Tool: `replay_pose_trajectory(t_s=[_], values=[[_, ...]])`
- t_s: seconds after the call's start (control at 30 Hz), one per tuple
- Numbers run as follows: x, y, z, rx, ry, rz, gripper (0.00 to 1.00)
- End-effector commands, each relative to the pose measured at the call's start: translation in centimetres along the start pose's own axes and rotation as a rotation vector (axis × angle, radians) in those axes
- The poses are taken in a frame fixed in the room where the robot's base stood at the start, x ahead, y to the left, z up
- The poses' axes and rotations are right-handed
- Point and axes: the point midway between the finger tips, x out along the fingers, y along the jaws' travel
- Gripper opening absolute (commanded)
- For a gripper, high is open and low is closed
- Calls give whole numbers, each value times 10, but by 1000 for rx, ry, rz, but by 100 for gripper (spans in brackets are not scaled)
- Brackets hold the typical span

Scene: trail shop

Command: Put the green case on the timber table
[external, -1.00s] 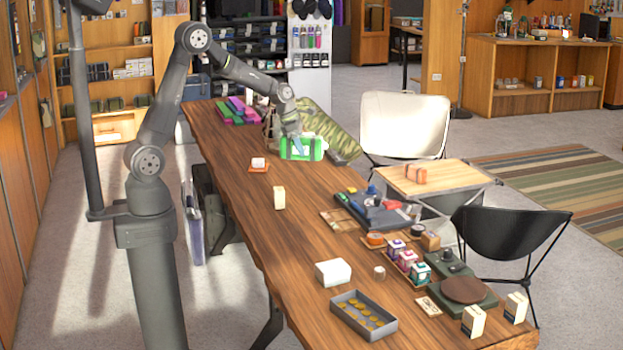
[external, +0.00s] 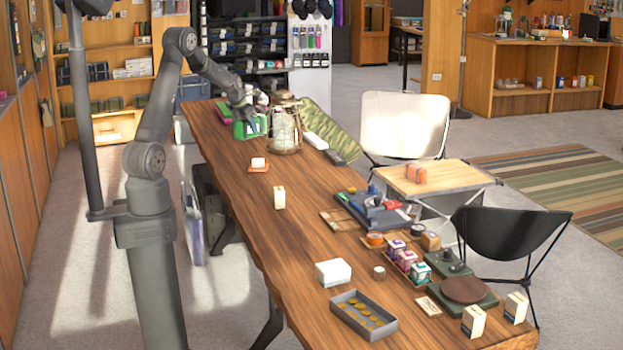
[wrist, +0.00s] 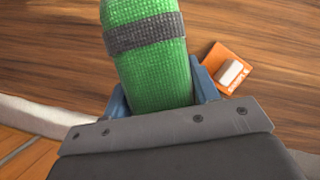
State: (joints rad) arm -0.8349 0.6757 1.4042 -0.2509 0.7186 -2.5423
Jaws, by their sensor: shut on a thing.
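The green case (external: 250,127) is in my gripper (external: 243,110) near the far end of the long timber table (external: 240,180), to the left of a glass lantern-like jar (external: 284,125). In the wrist view the green case (wrist: 152,70) is woven-looking with a grey band, and the blue fingers of my gripper (wrist: 162,95) are shut around its near end. I cannot tell whether its underside touches the table. A smaller table (external: 440,178) with a pale wooden top stands to the right, with an orange item on it.
An orange card with a white block (external: 258,165) lies near the case and also shows in the wrist view (wrist: 230,68). A cream box (external: 279,197) stands nearer. A grey tray (external: 363,315) and several small goods crowd the near end. The table's left-middle stretch is bare.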

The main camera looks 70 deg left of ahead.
Motion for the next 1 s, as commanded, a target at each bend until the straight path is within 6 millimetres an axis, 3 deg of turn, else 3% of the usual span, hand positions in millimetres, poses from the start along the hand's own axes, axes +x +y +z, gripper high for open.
replay_pose_trajectory(t_s=[0.2,0.4,0.57,0.9,1.0], values=[[30,51,-10,-3,2,0,28],[50,87,-16,0,0,0,28],[57,98,-18,3,0,-1,28],[93,98,-33,3,1,-2,28],[94,98,-33,3,-1,0,28]])
